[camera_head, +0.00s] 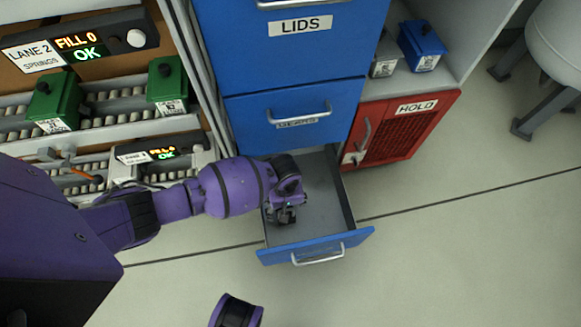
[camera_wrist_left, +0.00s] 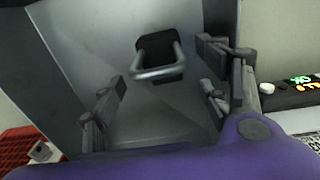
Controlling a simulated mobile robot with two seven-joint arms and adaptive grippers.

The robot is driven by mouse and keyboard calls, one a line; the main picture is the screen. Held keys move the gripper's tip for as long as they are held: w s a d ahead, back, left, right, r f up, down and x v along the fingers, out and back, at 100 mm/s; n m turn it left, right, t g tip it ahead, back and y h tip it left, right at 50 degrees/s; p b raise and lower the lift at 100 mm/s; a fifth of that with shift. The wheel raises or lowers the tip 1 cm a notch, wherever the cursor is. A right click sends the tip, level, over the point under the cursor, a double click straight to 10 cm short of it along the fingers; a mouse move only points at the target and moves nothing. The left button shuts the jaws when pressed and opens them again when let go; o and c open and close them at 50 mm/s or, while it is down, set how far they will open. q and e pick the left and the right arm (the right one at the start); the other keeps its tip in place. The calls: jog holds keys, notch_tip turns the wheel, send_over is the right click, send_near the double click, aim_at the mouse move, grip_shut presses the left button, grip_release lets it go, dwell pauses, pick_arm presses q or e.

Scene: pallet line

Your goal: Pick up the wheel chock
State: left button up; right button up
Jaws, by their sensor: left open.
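The wheel chock (camera_wrist_left: 174,67) shows in the left wrist view as a dark block with a grey loop handle, lying in the open drawer. In the head view I cannot make it out apart from my gripper. My left gripper (camera_head: 284,212) reaches into the drawer from the left. In the left wrist view the left gripper (camera_wrist_left: 164,95) has its fingers spread wide, with the handle between and beyond them; I see no contact. My right gripper is out of view.
The open drawer (camera_head: 317,248) has a blue front and grey walls around my gripper. The blue cabinet (camera_head: 295,60) rises behind, with a red HOLD door (camera_head: 405,128) beside it. Roller lanes with green bins (camera_head: 57,100) lie at left. Floor (camera_head: 460,240) is clear at right.

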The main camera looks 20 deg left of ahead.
pick_arm(q)
notch_tip(320, 180, down, 3)
jog(key=shift+s+r+b, duration=0.15)
jog(key=shift+b, duration=0.5)
notch_tip(320, 180, down, 4)
jog(key=b, duration=0.2)
jog(key=shift+b, duration=0.4)
jog(key=shift+r, duration=0.1)
jog(key=c, duration=1.4)
